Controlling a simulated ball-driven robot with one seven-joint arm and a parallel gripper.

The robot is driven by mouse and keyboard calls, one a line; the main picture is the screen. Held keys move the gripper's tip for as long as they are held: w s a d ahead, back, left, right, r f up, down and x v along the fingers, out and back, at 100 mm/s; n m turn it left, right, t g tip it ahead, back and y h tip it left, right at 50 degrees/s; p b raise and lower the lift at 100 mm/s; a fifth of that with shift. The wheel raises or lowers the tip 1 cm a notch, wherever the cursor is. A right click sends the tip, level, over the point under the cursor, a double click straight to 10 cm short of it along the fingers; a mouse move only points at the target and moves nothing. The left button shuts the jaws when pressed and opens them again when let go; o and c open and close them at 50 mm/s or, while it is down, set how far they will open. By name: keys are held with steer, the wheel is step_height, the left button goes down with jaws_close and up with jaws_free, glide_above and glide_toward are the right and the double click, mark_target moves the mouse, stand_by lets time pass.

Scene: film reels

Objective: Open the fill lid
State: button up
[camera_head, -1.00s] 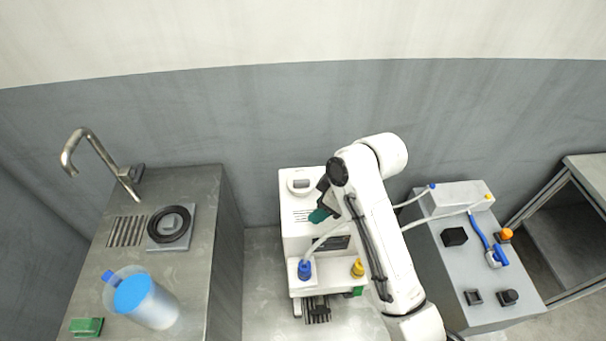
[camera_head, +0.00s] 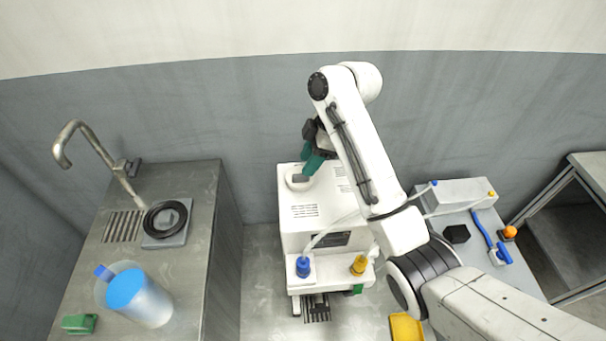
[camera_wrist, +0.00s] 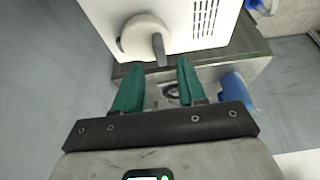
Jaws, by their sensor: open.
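The fill lid (camera_wrist: 143,36) is a round white cap with a dark grey handle (camera_wrist: 160,50) on top of a white machine (camera_wrist: 195,20). The lid looks closed. In the head view the lid (camera_head: 291,183) sits at the machine's back left, with my gripper just above and behind it. My gripper (camera_wrist: 158,68) has green fingers that stand apart, with nothing between them. The handle's end lies close to the gap between the fingertips. I cannot tell whether they touch it. In the head view my gripper (camera_head: 310,168) partly covers the lid.
A blue connector (camera_head: 303,266) and a yellow one (camera_head: 359,265) are on the machine's front. A grey bench (camera_head: 470,260) stands right.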

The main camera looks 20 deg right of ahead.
steer(key=shift+x, duration=2.2)
jaws_close()
